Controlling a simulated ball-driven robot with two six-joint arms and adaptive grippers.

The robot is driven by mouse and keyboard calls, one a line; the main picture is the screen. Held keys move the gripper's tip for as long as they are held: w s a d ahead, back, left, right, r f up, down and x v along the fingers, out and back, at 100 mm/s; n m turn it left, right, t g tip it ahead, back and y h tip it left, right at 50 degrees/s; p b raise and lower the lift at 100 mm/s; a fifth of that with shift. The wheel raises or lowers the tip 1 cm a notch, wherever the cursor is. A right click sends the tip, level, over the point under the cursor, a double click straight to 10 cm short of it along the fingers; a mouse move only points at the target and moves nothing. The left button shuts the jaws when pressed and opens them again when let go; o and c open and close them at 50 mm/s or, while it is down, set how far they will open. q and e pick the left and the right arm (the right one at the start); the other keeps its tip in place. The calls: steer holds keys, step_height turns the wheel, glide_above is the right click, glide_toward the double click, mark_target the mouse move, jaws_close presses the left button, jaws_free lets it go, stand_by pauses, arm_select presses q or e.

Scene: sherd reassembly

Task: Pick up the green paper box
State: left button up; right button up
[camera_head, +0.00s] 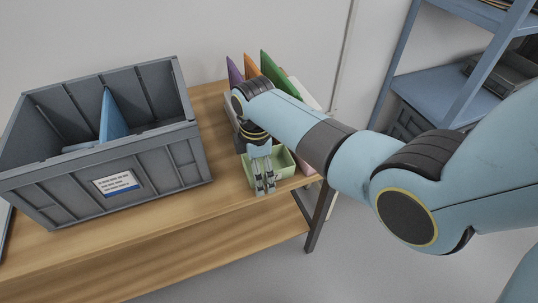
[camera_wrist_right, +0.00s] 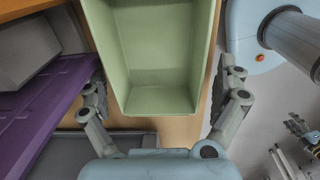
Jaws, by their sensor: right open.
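The green paper box (camera_head: 285,163) is a pale green, open-topped box near the right end of the wooden table. My right gripper (camera_head: 263,187) is over it and partly covers it in the head view. In the right wrist view the empty box (camera_wrist_right: 155,98) fills the upper middle. The fingers of my right gripper (camera_wrist_right: 163,78) are spread, one on each side of the box, with a visible gap on both sides.
A large grey crate (camera_head: 160,165) with a blue folder (camera_head: 112,117) inside stands on the table (camera_head: 215,215) at left. Purple (camera_head: 234,72), orange (camera_head: 250,65) and green (camera_head: 272,70) folders stand behind my right arm. A blue shelf (camera_head: 445,85) is at right.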

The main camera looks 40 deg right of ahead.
arm_select(q)
steer(key=shift+s, duration=0.3)
arm_select(e)
steer(key=c, duration=1)
steer(key=shift+c, duration=0.2)
